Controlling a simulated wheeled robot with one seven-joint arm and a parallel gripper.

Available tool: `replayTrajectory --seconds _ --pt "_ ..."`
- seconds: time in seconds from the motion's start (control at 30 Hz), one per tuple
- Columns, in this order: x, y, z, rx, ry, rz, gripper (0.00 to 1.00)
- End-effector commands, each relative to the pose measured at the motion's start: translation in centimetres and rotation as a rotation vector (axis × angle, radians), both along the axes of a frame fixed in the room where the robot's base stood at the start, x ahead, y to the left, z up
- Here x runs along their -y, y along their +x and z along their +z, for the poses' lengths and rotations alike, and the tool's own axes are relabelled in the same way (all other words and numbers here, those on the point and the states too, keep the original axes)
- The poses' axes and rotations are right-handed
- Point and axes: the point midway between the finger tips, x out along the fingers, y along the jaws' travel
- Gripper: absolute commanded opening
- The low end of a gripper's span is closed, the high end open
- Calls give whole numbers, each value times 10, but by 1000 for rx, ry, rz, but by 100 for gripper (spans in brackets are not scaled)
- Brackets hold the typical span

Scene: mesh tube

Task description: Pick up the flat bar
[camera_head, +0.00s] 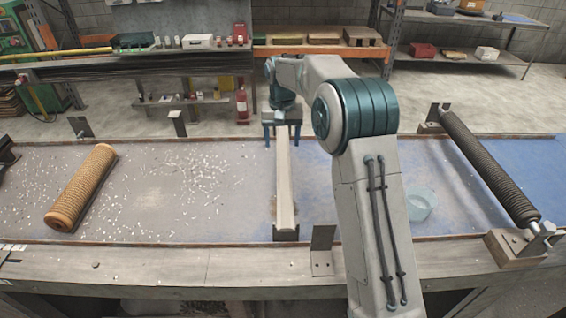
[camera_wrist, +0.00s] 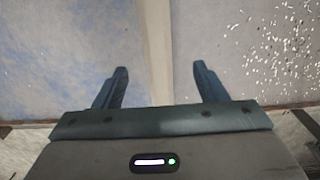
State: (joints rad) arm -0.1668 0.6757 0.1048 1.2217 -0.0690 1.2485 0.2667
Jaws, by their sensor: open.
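The flat bar (camera_head: 285,185) is a long, narrow, pale beige strip. It lies lengthwise across the bench, from near the front edge toward the back. In the wrist view the bar (camera_wrist: 156,40) runs straight up the picture, midway between my fingers. My gripper (camera_head: 282,132) is over the bar's far end, with one blue finger on each side. The wrist view shows my gripper (camera_wrist: 160,72) open, with a gap between each finger and the bar. The bar's far end is hidden under the gripper body. I cannot tell the exact finger height.
A tan mesh tube (camera_head: 82,188) lies at left among scattered pale chips. A dark ribbed roller (camera_head: 488,168) sits on mounts at right, and a clear blue bowl (camera_head: 420,203) stands nearer. An upright metal bracket (camera_head: 322,250) stands at the front edge, just right of the bar's near end.

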Motion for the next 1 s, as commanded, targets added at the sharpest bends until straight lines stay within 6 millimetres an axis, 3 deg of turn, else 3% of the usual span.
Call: replayTrajectory --seconds 0.1,0.37,0.6,0.9,1.0 --pt "0 0 -16 -3 0 0 65" --pt "2 1 -36 -3 0 -1 65" --pt "4 2 -70 -2 -1 0 65" --pt "4 3 -77 1 0 0 65" --pt "4 3 -77 1 0 0 40"
